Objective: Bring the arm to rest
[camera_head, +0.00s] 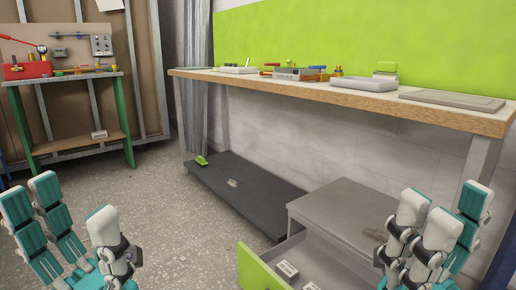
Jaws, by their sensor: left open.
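My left gripper (80,222) is at the lower left, over the grey floor. Its teal and white fingers are spread, with a clear empty gap between them. My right gripper (448,222) is at the lower right, in front of the workbench and beside the grey cabinet. Its fingers overlap in this view, so its opening is hidden. I see no object in it. Most of both arms is out of the picture.
A wooden workbench (290,89) carries trays and small parts. Below it are a dark low platform (238,191) and a grey cabinet (345,207) with its green-fronted drawer (262,268) pulled out, holding small labelled boxes. A green-legged table (60,77) stands back left. The floor between is clear.

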